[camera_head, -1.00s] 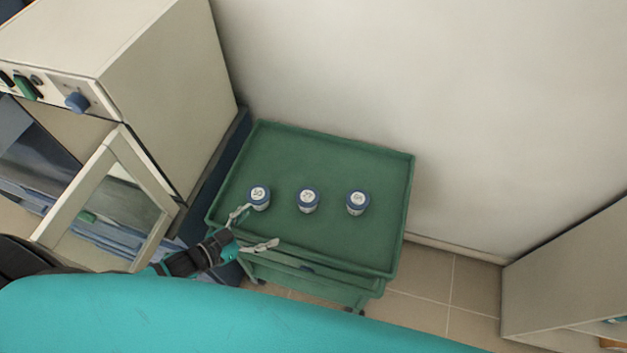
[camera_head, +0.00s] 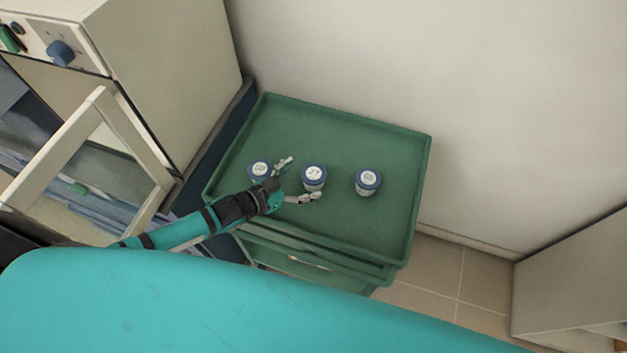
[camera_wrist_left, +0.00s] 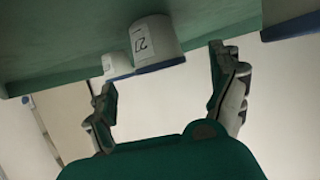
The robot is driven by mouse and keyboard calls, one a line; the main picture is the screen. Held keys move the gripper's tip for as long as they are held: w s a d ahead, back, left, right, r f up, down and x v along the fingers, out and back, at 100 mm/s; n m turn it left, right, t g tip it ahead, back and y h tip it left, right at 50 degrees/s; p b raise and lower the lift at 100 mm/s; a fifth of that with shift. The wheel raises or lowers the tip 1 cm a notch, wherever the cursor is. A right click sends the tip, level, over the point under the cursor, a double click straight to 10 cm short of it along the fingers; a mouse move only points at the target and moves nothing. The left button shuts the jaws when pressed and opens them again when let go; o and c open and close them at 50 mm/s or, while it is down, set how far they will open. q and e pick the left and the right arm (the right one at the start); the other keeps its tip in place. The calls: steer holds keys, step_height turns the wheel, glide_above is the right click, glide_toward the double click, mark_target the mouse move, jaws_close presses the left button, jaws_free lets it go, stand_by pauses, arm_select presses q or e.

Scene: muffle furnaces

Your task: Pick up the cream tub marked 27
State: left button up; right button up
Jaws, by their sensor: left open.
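The cream tub marked 27 (camera_head: 312,184) is the middle of three blue-lidded tubs and stands upright on the green trolley top (camera_head: 350,140). My left gripper (camera_head: 303,178) is open and empty, low over the trolley, with its fingers pointing at this tub from the left. One fingertip is behind the tub's left side and the other in front of it. In the left wrist view the tub (camera_wrist_left: 153,38) appears upside down, just beyond and between the spread fingers (camera_wrist_left: 163,70). I cannot tell whether they touch it. My right gripper is not in view.
A similar tub (camera_head: 260,170) stands to the left, close by my left gripper. Another tub (camera_head: 367,184) stands to the right with a clear gap. The trolley has a raised rim. A furnace with an open door (camera_head: 90,150) is at the left, and a wall behind.

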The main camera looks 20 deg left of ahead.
mark_target(310, 175)
arm_select(q)
steer(key=b+x, duration=0.2)
steer(key=x, duration=0.2)
steer(key=shift+f+b, duration=0.25)
steer(key=shift+b, duration=0.05)
steer(key=shift+w+d, duration=0.2)
steer(key=shift+w, duration=0.15)
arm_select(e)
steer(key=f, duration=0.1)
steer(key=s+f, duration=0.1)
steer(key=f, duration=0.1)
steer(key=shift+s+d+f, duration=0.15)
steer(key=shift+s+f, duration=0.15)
arm_select(q)
steer(key=shift+s+r, duration=0.1)
steer(key=shift+s, duration=0.05)
steer(key=shift+c, duration=0.2)
steer(key=shift+c, duration=1.2)
steer(key=c, duration=0.9)
steer(key=shift+c, duration=0.9)
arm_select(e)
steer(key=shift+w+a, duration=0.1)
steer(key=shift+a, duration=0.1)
arm_select(q)
steer(key=shift+r, duration=0.1)
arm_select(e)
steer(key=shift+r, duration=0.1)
